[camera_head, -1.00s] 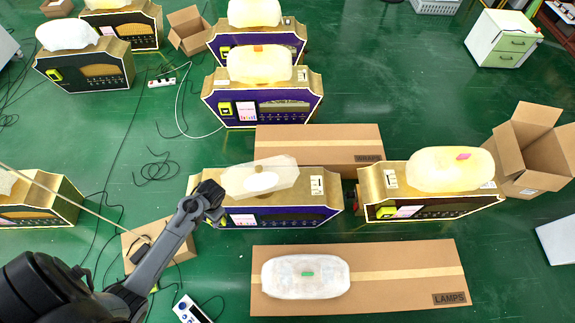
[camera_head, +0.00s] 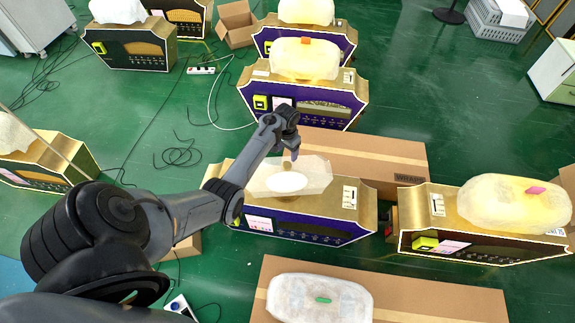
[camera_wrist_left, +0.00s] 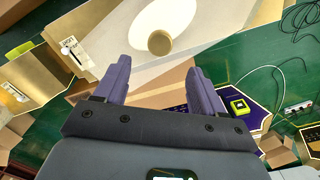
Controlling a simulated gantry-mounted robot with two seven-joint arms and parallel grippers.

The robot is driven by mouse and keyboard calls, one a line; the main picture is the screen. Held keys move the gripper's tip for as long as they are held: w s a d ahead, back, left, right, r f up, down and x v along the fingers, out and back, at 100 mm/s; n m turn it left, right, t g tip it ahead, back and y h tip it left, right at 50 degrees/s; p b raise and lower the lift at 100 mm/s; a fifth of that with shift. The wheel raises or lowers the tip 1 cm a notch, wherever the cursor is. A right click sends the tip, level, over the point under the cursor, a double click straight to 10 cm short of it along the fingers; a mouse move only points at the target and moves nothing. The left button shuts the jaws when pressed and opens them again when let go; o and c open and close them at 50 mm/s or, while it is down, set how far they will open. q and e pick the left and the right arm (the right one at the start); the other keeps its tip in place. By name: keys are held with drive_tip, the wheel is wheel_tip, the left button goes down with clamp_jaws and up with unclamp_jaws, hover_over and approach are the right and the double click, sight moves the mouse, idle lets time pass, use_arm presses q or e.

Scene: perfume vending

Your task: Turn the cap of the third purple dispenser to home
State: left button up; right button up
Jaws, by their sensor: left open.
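The third purple dispenser (camera_head: 345,225) is the nearest purple-fronted gold box, in the middle of the head view. Its cap (camera_head: 314,178) is translucent and pale with a white oval in the middle, and it sits on top, slightly skewed. The same cap (camera_wrist_left: 205,28) fills the upper middle of the left wrist view, with a small tan round spot on its white oval. My left gripper (camera_head: 293,155) is over the far side of this cap. In the left wrist view its two fingers (camera_wrist_left: 160,82) are apart with nothing between them. My right gripper is not visible.
Another purple dispenser (camera_head: 300,104) stands behind, and a gold dispenser (camera_head: 480,250) stands close on the right. A cardboard box (camera_head: 370,155) lies just behind the third dispenser. A flat carton (camera_head: 440,300) with a wrapped cap (camera_head: 320,298) lies in front. Cables lie on the green floor.

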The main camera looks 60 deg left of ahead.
sight(287, 165)
use_arm(q)
wheel_tip(287, 165, down, 9)
drive_tip(key=b, duration=0.3)
drive_tip(key=shift+r, duration=0.15)
drive_tip(key=shift+c, duration=0.2)
